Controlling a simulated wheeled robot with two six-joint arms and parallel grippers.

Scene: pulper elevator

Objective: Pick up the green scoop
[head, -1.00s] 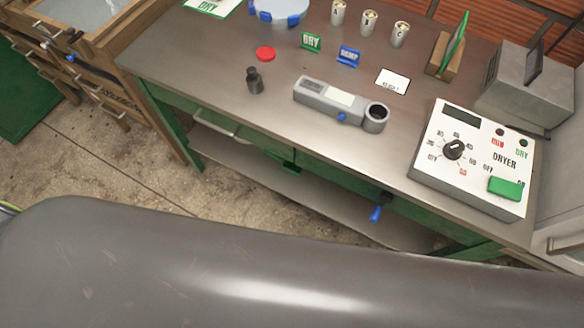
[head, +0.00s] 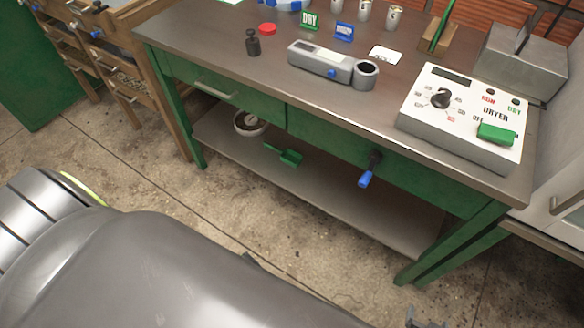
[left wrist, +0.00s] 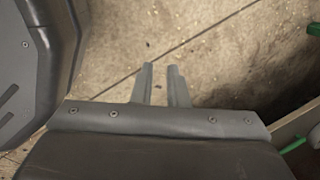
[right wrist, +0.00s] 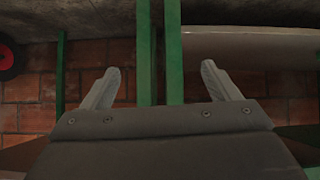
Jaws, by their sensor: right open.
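The green scoop (head: 284,155) lies on the low shelf (head: 330,192) under the workbench, near its front edge in the head view. My right gripper (head: 425,321) just shows at the bottom edge of the head view, well to the right of the scoop and apart from it. In the right wrist view its fingers (right wrist: 158,85) are spread and empty. My left gripper (left wrist: 160,80) shows in the left wrist view with a narrow gap between its fingers and only floor behind. I cannot make out the scoop in the right wrist view.
Green legs (head: 450,245) support the bench. The dryer box (head: 462,115) sits on top. Floor in front is clear.

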